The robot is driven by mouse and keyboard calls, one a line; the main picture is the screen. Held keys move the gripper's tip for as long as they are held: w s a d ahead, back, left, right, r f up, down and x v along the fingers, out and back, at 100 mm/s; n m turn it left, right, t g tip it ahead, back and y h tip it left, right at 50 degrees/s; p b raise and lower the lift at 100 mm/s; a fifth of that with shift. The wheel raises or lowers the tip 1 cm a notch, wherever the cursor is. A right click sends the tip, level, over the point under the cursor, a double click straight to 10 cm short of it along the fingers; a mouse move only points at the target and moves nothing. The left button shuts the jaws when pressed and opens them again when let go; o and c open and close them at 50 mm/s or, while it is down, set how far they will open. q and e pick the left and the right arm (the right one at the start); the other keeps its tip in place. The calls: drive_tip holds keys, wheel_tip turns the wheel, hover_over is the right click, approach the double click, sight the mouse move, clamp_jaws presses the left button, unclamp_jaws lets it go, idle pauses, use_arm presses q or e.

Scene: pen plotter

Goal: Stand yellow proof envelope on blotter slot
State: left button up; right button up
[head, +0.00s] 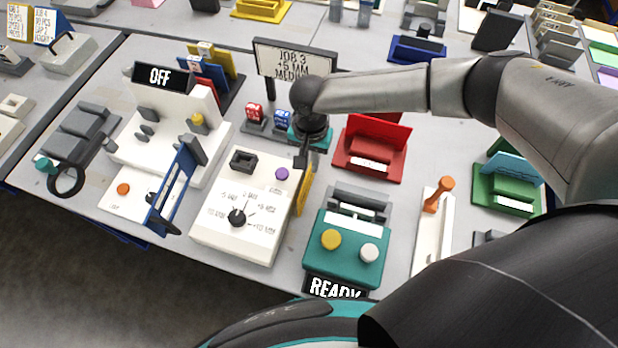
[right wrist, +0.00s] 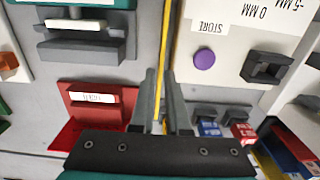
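My right gripper (head: 303,160) points down over the bench, between the white dial box (head: 215,235) and the red holder (head: 393,135). It is shut on the yellow proof envelope (head: 304,190), which hangs upright and nearly edge-on beside the dial box's right side. In the right wrist view the envelope (right wrist: 169,45) is a thin yellow strip between the fingers of the gripper (right wrist: 160,105). I cannot tell whether its lower edge touches the bench. No part is readably marked as the blotter slot, so I cannot pick it out. My left gripper is not in view.
A teal READY machine (head: 345,245) stands right of the envelope, close to it. Small red (head: 254,113) and blue (head: 282,118) blocks sit behind the gripper. A green holder (head: 510,185) and an orange-handled lever (head: 437,195) stand farther right. A blue frame (head: 172,190) stands at left.

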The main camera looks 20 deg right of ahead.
sight(309, 174)
wheel_tip(309, 174, down, 5)
drive_tip(key=shift+s+a+r+b, duration=0.1)
drive_tip(key=shift+s+a+b, duration=0.05)
drive_tip(key=shift+b, duration=0.35)
clamp_jaws()
drive_tip(key=shift+r, duration=0.1)
